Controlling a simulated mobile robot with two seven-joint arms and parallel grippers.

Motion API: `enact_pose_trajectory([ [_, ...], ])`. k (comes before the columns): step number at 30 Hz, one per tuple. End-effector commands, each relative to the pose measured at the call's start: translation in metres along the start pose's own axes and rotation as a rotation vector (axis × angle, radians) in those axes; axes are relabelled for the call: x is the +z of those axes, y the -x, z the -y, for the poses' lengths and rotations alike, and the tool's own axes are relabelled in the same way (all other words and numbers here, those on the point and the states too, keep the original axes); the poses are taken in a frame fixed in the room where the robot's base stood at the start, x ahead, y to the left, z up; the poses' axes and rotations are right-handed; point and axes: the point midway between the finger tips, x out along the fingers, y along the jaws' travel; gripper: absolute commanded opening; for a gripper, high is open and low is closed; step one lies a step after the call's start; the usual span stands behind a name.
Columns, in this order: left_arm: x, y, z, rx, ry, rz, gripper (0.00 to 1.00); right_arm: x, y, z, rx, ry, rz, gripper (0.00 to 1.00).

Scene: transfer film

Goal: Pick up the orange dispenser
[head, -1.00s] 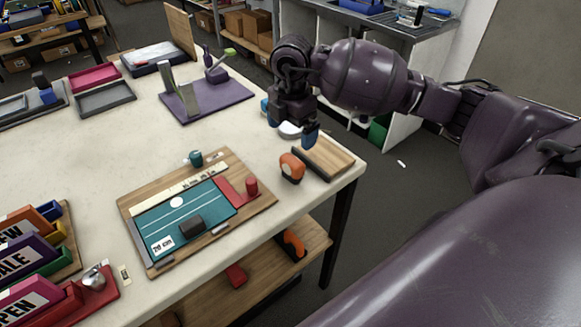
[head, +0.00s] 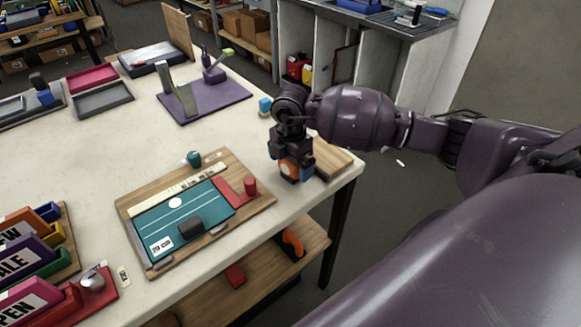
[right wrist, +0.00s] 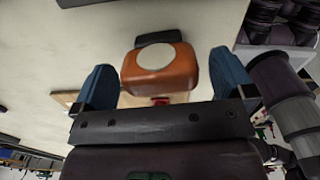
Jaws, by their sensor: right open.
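The orange dispenser (head: 288,169) stands on the white table near its right edge, mostly hidden behind my right gripper in the head view. In the right wrist view the orange dispenser (right wrist: 160,72), with a pale round disc on it, lies between the two blue fingertips. My right gripper (head: 293,172) is open around the dispenser, and in the wrist view (right wrist: 162,85) a gap shows between it and each finger. My left gripper is not in view.
A wooden block (head: 330,160) lies close to the right of the gripper at the table corner. A wooden board with a teal mat (head: 165,222) lies to the left. A purple stand (head: 215,98) is farther back. The table's middle left is clear.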

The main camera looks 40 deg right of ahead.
Motion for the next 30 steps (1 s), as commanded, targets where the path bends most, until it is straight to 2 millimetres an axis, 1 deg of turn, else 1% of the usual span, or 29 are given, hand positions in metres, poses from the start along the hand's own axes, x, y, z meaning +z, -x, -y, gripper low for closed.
enact_pose_trajectory([
  [4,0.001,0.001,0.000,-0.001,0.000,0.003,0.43,0.000,0.000,0.000,0.001,0.000,0.000,1.00],
  [5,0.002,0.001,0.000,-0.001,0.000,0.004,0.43,0.000,0.000,0.000,0.001,0.000,0.000,0.98],
  [12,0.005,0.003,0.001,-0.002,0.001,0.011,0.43,0.000,0.001,0.000,0.001,0.000,0.000,0.62],
  [15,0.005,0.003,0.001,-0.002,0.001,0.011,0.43,0.000,0.001,0.000,0.001,0.000,0.000,0.48],
  [21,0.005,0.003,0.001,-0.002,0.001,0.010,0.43,0.000,0.001,-0.001,0.002,0.000,0.000,0.48],
  [24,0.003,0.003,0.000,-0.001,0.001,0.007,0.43,0.000,0.005,-0.001,0.003,0.000,0.000,0.48],
  [26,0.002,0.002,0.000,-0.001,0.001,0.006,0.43,0.000,0.010,-0.001,0.004,0.001,0.001,0.48],
  [29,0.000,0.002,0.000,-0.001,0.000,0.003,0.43,0.000,0.025,-0.001,0.005,0.002,0.001,0.48],
  [30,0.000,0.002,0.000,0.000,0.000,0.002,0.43,0.000,0.033,-0.001,0.006,0.001,0.002,0.48],
])
